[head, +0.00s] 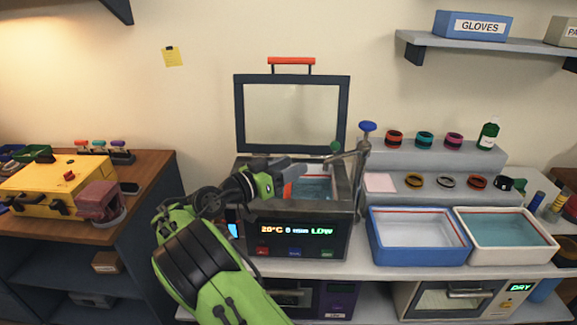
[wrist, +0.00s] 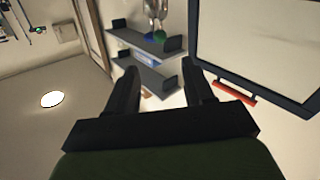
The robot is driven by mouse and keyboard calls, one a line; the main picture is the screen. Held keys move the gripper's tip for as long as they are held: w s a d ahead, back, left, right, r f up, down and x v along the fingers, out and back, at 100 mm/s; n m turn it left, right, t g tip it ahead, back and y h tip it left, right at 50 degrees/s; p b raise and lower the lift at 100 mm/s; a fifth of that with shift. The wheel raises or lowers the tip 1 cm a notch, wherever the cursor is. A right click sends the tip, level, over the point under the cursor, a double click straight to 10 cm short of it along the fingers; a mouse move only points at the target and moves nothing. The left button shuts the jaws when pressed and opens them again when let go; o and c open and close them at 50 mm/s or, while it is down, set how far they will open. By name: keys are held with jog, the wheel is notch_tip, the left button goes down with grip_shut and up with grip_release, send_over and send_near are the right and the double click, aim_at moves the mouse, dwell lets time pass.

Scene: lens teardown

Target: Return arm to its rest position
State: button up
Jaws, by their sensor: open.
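My green and black arm reaches in from the bottom of the head view. The bath's lid (head: 292,76) stands raised, with a red handle (head: 292,61) on top. The lid also shows at the right of the wrist view (wrist: 283,100). The display reads about 20°C and LOW. My arm hides part of the bath's left side.
A blue-rimmed tray (head: 375,240) and a white tray (head: 465,254) stand right of the bath. Behind them, a stepped rack (head: 440,156) holds several coloured rings. A yellow case (head: 35,198) and a red vise (head: 98,199) sit on the left bench.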

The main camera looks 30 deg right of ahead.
dwell(0.4)
jog(key=s+d+r+n+y+p, duration=0.1)
jog(key=s+d+n+y+p, duration=0.2)
jog(key=s+y, duration=0.45)
jog(key=s+a+n+t+y+p, duration=0.1)
jog(key=s+a+n+y, duration=0.4)
jog(key=s+a, duration=0.3)
jog(key=s+a+n+t+y+p, duration=0.1)
jog(key=s+a+n+y, duration=0.4)
jog(key=s, duration=1)
jog(key=a+p, duration=0.1)
jog(key=a, duration=0.2)
jog(key=shift+a+n, duration=0.3)
jog(key=shift+a, duration=0.05)
jog(key=shift+s, duration=0.1)
